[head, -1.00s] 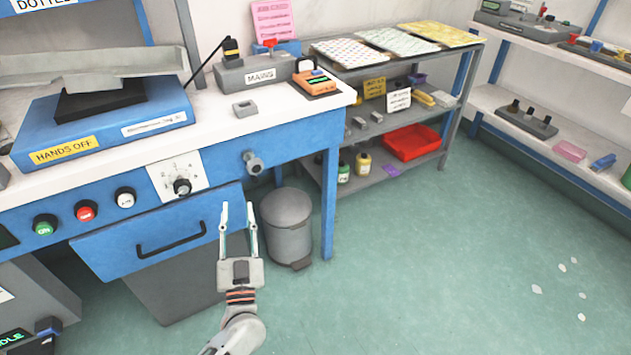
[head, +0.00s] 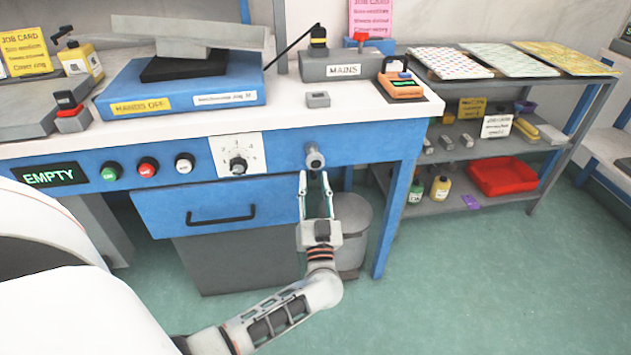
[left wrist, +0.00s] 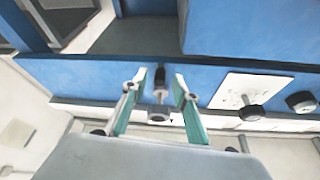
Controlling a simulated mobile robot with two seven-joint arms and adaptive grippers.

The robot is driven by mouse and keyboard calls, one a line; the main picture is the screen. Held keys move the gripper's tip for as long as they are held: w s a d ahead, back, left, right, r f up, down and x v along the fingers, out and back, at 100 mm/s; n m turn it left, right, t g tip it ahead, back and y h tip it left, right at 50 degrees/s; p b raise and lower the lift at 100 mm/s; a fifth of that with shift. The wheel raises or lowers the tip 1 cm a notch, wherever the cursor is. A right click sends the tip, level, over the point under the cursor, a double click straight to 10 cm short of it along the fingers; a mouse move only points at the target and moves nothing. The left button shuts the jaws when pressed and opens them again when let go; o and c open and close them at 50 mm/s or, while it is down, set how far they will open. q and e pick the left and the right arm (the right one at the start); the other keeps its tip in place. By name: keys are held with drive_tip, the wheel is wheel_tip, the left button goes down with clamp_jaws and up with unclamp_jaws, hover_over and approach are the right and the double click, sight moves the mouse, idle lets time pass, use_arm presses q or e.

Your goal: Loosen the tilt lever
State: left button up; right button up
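A short grey lever-like fitting (head: 314,157) with a round head sticks out of the blue bench front, right of the white dial plate. I take it for the tilt lever, as no label on it is readable. My left gripper (head: 314,178) is open, pointing up at the fitting from just below. In the left wrist view the fitting (left wrist: 160,95) shows between the two spread green-lined fingers of the gripper (left wrist: 160,80). I cannot tell whether either finger touches it. My right gripper is not in view.
A blue drawer (head: 220,205) with a black handle lies left of my gripper. A grey bin (head: 352,225) stands behind it under the bench. The dial (head: 238,165) is left of the fitting. A shelf with a red tray (head: 503,177) is at right. The floor at right is clear.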

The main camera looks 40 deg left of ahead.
use_arm(q)
drive_tip(key=shift+w+a+r, duration=0.2)
drive_tip(key=shift+w+a, duration=0.05)
clamp_jaws()
